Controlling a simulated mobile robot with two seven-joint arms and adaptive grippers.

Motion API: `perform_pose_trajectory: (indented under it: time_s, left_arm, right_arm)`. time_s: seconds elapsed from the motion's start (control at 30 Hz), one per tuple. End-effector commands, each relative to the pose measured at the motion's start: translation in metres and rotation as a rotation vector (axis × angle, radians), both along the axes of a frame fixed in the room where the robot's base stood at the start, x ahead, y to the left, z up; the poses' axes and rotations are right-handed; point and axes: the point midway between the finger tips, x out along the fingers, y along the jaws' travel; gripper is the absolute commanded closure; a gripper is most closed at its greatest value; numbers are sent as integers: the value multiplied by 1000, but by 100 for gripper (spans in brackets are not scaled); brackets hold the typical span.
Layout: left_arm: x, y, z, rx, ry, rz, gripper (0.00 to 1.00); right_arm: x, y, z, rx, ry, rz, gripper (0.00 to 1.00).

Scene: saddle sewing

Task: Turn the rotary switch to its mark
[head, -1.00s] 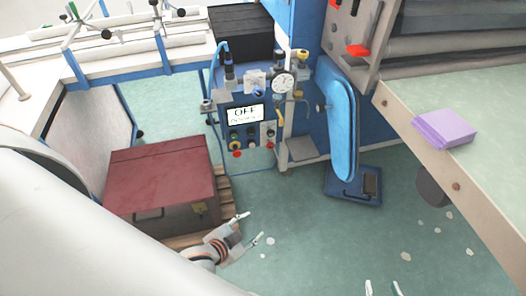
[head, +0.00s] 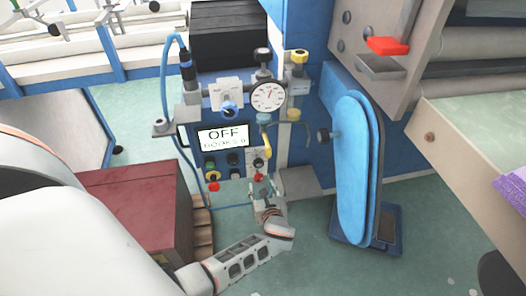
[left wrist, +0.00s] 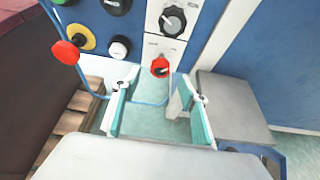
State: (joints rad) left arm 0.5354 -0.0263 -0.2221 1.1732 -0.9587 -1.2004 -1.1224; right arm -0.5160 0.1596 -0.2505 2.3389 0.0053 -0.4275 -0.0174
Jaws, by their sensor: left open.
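The control panel's display (head: 222,135) reads "OFF". On a white plate at the panel's lower right is a black rotary knob (head: 258,163) with a pale pointer line; it shows larger in the left wrist view (left wrist: 173,21). Below it is a smaller red knob (head: 258,178), also in the left wrist view (left wrist: 159,67). I cannot tell where a mark lies. My left gripper (head: 261,187) is open and empty, just below the red knob in the picture. In the left wrist view its fingers (left wrist: 161,92) stand apart, with the red knob showing between and above them. My right gripper is out of view.
Several buttons, including a red one (left wrist: 66,52), sit left of the white plate. A gauge (head: 268,96) and a blue hose (head: 166,75) are above. A dark red box (head: 135,210) stands left, a blue padded upright (head: 352,165) right. A grey block (left wrist: 230,97) is beside the right finger.

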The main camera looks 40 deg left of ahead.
Motion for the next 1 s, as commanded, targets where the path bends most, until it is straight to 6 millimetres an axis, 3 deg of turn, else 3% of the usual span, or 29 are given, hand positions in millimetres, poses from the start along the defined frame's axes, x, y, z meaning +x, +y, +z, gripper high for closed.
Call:
perform_pose_trajectory:
  time_s: [0.5,0.9,1.0]
  left_arm:
    - [39,48,-29,3,5,1,56]
    - [46,53,-27,1,-2,-1,56]
    - [46,53,-27,1,-2,-1,82]
  right_arm:
    - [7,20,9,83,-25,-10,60]
    - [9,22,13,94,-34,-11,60]
    - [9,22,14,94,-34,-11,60]
